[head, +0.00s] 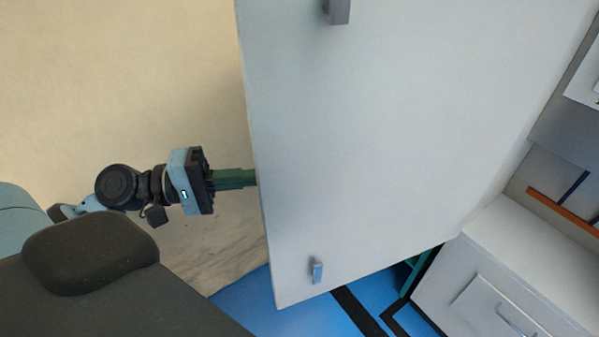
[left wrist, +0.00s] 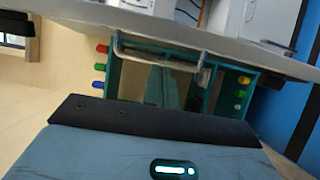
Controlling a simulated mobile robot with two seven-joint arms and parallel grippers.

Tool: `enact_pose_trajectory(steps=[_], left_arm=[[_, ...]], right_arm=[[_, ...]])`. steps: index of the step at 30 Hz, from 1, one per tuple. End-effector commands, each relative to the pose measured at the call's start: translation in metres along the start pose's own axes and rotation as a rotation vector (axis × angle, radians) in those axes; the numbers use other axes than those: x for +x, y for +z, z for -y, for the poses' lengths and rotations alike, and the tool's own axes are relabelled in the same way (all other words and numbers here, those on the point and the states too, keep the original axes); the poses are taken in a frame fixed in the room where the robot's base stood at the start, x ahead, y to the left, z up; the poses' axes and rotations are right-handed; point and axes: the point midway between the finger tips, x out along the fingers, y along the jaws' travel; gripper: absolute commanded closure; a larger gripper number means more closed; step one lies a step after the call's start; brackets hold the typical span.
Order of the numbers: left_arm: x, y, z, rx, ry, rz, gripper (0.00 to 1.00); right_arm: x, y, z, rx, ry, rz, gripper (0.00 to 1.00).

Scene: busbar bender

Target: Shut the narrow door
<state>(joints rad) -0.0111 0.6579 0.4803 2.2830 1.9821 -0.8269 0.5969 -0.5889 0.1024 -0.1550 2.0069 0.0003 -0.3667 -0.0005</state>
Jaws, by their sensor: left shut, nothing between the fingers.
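The door (head: 390,130) is a large pale grey-white panel that fills the middle of the head view and stands open at an angle. It has a small grey handle (head: 339,10) near the top and another (head: 317,271) near its lower left corner. My left gripper (head: 250,178) is at the door's left edge with its green fingers shut and empty. The fingertips reach the edge, but I cannot tell if they touch it. In the left wrist view the fingers (left wrist: 162,86) point towards the pale panel (left wrist: 150,30) crossing the top. My right gripper is not in view.
A white cabinet (head: 490,250) with a drawer handle stands at the lower right. The floor (head: 245,300) is blue with black stripes. Teal parts with coloured knobs (left wrist: 102,50) flank the fingers in the wrist view. Left of the door is a bare beige wall (head: 120,80).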

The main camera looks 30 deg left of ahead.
Motion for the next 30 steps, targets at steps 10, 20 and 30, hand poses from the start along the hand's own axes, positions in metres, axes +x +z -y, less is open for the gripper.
enact_pose_trajectory(steps=[10, 20, 30], left_arm=[[0.045, 0.000, -0.002, 0.004, 0.001, 0.001, 1.00], [0.083, -0.001, -0.003, 0.003, 0.004, -0.002, 1.00], [0.095, 0.000, 0.000, 0.001, 0.000, -0.002, 1.00]], right_arm=[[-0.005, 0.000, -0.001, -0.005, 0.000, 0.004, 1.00], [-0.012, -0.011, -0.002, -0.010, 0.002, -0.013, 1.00], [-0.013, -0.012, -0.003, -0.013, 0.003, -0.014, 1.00]])
